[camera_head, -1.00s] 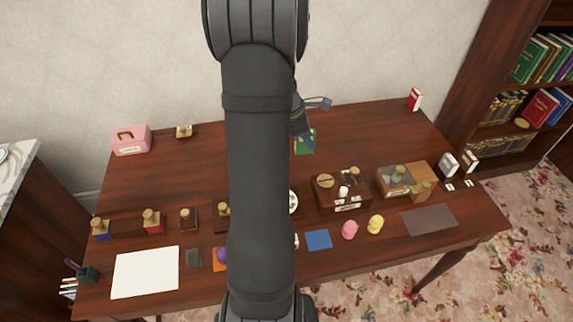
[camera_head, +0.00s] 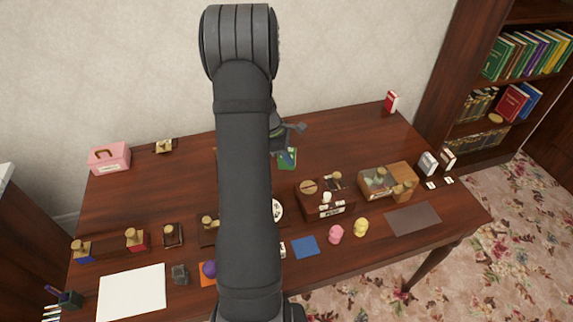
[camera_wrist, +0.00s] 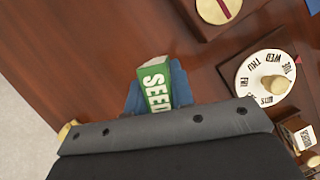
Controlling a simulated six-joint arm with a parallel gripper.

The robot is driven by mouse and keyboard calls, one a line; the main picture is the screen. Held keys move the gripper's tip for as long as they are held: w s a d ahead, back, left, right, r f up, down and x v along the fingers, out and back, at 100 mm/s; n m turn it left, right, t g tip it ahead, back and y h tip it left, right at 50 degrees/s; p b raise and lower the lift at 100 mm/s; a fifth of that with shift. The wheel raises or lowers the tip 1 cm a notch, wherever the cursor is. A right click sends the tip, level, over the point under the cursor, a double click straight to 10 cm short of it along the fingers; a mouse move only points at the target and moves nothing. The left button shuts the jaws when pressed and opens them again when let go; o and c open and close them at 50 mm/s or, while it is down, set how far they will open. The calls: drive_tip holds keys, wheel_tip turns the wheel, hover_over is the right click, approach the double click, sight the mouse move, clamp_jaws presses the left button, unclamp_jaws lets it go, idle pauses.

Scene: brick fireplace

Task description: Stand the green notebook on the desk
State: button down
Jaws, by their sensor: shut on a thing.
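The green notebook (camera_wrist: 155,88) shows in the wrist view with white letters reading "SEED" on its face and a pale top edge. The blue fingers of my gripper (camera_wrist: 158,95) are on either side of it, shut on it. In the head view the green notebook (camera_head: 291,161) shows as a small green patch below my gripper (camera_head: 285,150), toward the back middle of the desk (camera_head: 340,140). My arm hides part of the desk to its left. I cannot tell whether the notebook's lower edge touches the desk.
In front stand a wooden box (camera_head: 324,204) and a dial (camera_wrist: 265,75). A glass-topped box (camera_head: 378,181) is at right, a pink case (camera_head: 110,157) at far left.

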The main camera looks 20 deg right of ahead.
drive_tip(key=shift+w+a+f, duration=0.25)
drive_tip(key=shift+w+f, duration=0.05)
drive_tip(key=shift+f, duration=1.9)
drive_tip(key=shift+f, duration=0.1)
drive_tip(key=c, duration=1.3)
unclamp_jaws()
drive_tip(key=shift+o, duration=0.2)
drive_tip(key=v, duration=1.2)
